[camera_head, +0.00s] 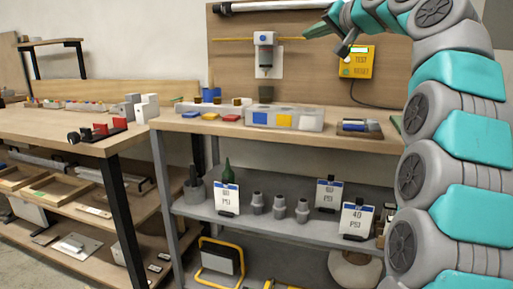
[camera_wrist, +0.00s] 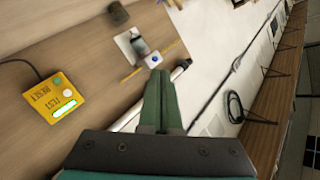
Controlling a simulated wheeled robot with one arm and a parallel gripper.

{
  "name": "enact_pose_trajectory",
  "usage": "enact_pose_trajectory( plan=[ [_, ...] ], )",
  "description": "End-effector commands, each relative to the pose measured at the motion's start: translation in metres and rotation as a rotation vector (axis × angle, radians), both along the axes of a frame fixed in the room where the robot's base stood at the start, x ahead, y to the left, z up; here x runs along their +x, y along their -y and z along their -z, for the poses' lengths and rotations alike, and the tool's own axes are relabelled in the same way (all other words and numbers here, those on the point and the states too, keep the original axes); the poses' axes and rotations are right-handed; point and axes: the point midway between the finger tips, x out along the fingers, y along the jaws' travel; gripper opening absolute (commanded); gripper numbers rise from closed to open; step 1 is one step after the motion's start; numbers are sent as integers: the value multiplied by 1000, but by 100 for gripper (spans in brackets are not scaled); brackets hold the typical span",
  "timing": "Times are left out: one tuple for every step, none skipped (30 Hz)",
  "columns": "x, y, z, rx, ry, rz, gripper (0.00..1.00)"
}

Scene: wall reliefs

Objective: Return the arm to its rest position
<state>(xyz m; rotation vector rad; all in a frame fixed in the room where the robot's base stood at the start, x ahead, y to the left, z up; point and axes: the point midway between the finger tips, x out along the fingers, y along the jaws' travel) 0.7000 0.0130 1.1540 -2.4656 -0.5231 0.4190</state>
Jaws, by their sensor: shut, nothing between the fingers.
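My arm, teal and grey, rises along the right side of the head view and bends left at the top. My gripper (camera_head: 308,33) is near the top middle, in front of the wooden back panel (camera_head: 300,80) and up left of the yellow TEST/RESET box (camera_head: 357,62). In the wrist view my gripper's green fingers (camera_wrist: 160,76) are together with nothing between them. The yellow box (camera_wrist: 55,97) lies left of them there, and the white-and-grey wall device (camera_wrist: 142,48) is beyond the tips. The device also shows in the head view (camera_head: 265,55), left of my gripper.
The shelf unit's wooden top (camera_head: 350,145) holds a grey block tray (camera_head: 285,117) and small coloured pieces. Its lower shelf (camera_head: 260,225) has grey fittings and PSI cards (camera_head: 356,219). A workbench (camera_head: 60,125) stands left. A white tube (camera_head: 270,5) runs along the panel's top.

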Motion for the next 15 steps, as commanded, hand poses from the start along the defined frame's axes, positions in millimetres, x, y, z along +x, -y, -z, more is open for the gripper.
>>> enact_pose_trajectory(
  plan=[
    [-1,-1,5,-2,-14,-2,0],
    [-1,-2,8,-4,-23,-3,0],
    [-1,-4,13,-7,-36,-4,0],
    [-2,-5,16,-9,-44,-5,0],
    [-2,-5,19,-13,-54,-5,0],
    [-4,-7,24,-18,-66,-6,0],
    [-5,-8,27,-21,-76,-7,0],
    [-6,-10,31,-24,-87,-8,0],
    [-8,-12,38,-29,-104,-10,0],
    [-9,-13,43,-34,-116,-12,0],
    [-11,-15,47,-39,-129,-13,0],
    [-13,-17,55,-46,-148,-15,0],
    [-15,-19,61,-52,-164,-17,0],
    [-17,-21,69,-58,-184,-19,0],
    [-21,-23,79,-68,-207,-22,0]
  ],
)
